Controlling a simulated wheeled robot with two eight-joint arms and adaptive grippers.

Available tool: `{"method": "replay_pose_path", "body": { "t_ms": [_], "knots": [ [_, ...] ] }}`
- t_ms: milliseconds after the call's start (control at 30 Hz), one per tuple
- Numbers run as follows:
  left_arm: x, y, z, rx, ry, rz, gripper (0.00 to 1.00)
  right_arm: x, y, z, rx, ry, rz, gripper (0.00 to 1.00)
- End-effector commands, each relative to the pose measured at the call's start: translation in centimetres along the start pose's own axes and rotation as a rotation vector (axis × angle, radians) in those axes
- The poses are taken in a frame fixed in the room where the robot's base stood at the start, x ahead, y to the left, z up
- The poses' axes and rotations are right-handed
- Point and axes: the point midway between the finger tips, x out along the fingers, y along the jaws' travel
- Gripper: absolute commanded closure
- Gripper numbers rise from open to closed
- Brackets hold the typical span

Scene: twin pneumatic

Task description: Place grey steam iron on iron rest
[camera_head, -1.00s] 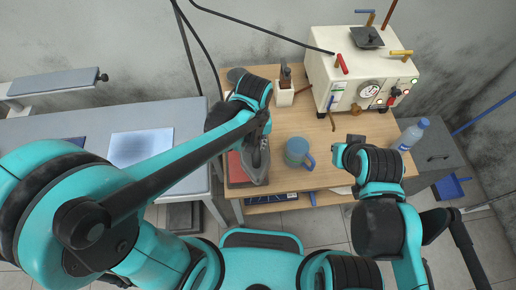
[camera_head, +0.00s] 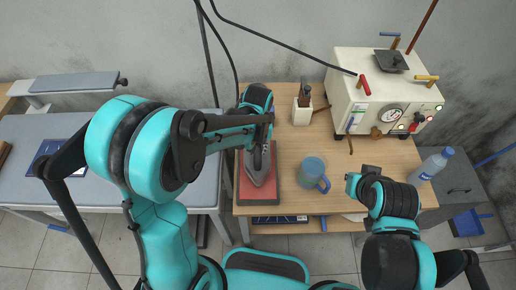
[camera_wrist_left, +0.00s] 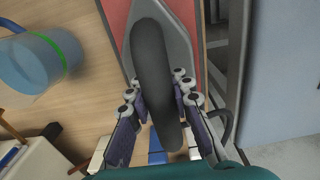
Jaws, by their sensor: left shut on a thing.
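The grey steam iron (camera_head: 259,172) is at the left end of the wooden table, over the red iron rest (camera_head: 273,196). My left gripper (camera_head: 262,140) is shut on its black handle. In the left wrist view the handle (camera_wrist_left: 153,65) lies between the two fingers (camera_wrist_left: 158,110), and the red rest (camera_wrist_left: 213,62) shows beside and beneath the grey body. I cannot tell whether the soleplate touches the rest. My right gripper (camera_head: 358,180) is over the table's right side, and its fingers are too unclear to read.
A blue mug (camera_head: 312,172) stands right of the rest. A white machine (camera_head: 385,98) stands at the back right, and a small holder (camera_head: 301,112) behind the mug. A bottle (camera_head: 430,167) stands at the far right. The ironing table (camera_head: 105,180) adjoins on the left.

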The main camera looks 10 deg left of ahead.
Motion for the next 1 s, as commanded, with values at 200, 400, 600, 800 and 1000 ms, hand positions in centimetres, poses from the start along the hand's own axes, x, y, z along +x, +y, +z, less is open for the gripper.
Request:
{"method": "replay_pose_path", "body": {
  "t_ms": [200,400,600,800,1000],
  "knots": [
    [1.45,0.04,-0.03,0.000,0.000,0.000,1.00,0.48,0.00,0.34,0.000,0.000,0.000,1.00],
    [1.43,0.04,-0.02,0.000,0.000,0.000,1.00,0.47,0.00,0.34,0.000,0.000,0.000,1.00],
    [1.70,0.05,-0.03,0.000,0.000,0.000,0.59,0.62,0.00,0.44,0.000,0.000,0.000,1.00],
    [1.68,0.04,-0.02,0.000,0.000,0.000,0.58,0.62,0.00,0.44,0.000,0.000,0.000,1.00],
    [1.48,0.03,-0.01,0.000,0.000,0.000,0.58,0.47,0.00,0.34,0.000,0.000,0.000,1.00]
  ]
}}
